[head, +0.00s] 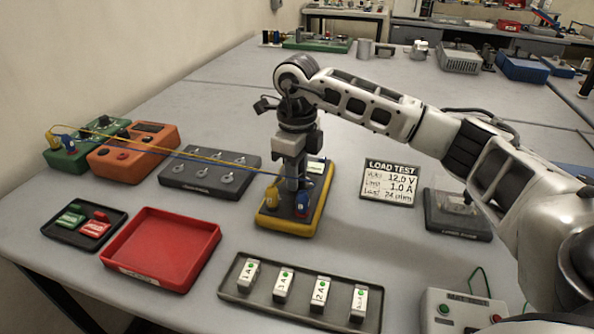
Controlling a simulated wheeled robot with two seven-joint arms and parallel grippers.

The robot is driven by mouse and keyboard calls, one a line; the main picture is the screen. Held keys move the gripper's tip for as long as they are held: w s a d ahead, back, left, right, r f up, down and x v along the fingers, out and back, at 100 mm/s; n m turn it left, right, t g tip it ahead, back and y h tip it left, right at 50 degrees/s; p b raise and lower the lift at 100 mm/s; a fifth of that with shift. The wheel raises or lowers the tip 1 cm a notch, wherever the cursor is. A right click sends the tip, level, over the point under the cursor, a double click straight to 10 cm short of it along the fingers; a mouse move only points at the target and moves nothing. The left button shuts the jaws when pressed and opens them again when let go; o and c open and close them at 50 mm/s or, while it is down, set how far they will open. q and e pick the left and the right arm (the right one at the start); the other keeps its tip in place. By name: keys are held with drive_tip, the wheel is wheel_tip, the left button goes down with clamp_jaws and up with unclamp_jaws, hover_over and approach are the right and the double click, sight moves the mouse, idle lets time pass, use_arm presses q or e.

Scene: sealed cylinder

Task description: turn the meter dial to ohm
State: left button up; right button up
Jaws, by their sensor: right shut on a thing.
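The meter (318,222), a yellow case with a dark face, lies flat on the grey table near the middle of the head view. A yellow plug (272,196) and a blue plug (302,205) stand in the meter's near end. My left gripper is out of view.
Yellow and blue leads run left from the plugs to a green box (66,156), passing above a grey switch panel (207,178). A red tray (160,245), a grey tray of fuses (235,290) and a load test sign (388,182) stand around the meter.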

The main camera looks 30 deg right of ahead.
drive_tip(key=o, duration=1)
drive_tip(key=shift+c, duration=0.2)
drive_tip(key=shift+r, duration=0.1)
wheel_tip(320, 180, up, 16)
drive_tip(key=shift+p, duration=0.45)
